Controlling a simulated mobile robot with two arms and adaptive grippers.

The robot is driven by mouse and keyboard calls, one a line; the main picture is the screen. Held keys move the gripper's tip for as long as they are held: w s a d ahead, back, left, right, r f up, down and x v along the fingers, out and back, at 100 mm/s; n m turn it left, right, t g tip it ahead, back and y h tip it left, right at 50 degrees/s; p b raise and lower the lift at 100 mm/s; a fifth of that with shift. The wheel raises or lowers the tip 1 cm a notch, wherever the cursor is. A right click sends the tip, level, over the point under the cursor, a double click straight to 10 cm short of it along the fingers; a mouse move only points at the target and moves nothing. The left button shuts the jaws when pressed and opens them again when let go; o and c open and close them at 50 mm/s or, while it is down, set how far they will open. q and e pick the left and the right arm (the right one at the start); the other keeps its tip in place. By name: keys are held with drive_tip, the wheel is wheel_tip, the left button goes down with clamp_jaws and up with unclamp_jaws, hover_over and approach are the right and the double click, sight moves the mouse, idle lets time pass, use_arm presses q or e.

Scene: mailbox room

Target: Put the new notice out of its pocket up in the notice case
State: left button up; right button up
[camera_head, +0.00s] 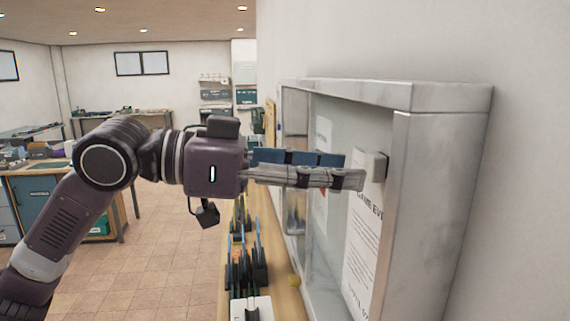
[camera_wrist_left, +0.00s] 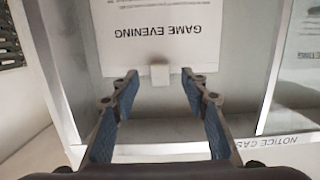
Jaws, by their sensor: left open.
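The notice case (camera_head: 440,97), a grey metal box, is on the wall at the right in the head view; its edge also shows in the wrist view (camera_wrist_left: 273,65). A white notice reading "GAME EVENING" (camera_head: 364,245) hangs inside it, large in the left wrist view (camera_wrist_left: 165,35). A small white block (camera_head: 376,167) sits at the notice's heading edge. My left gripper (camera_head: 352,171) reaches into the case, open and empty. In the wrist view the block (camera_wrist_left: 160,76) lies ahead, between the fingertips; I cannot tell whether they touch it. I cannot make out a pocket. My right gripper is out of view.
A wooden ledge (camera_head: 287,298) below the case holds dark upright racks (camera_head: 250,268). Another paper (camera_head: 323,135) shows deeper in the case, partly behind my gripper. Workbenches (camera_head: 120,116) stand far back left. The tiled floor (camera_head: 150,255) is clear.

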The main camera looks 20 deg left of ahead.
use_arm(q)
drive_tip(key=v, duration=0.9)
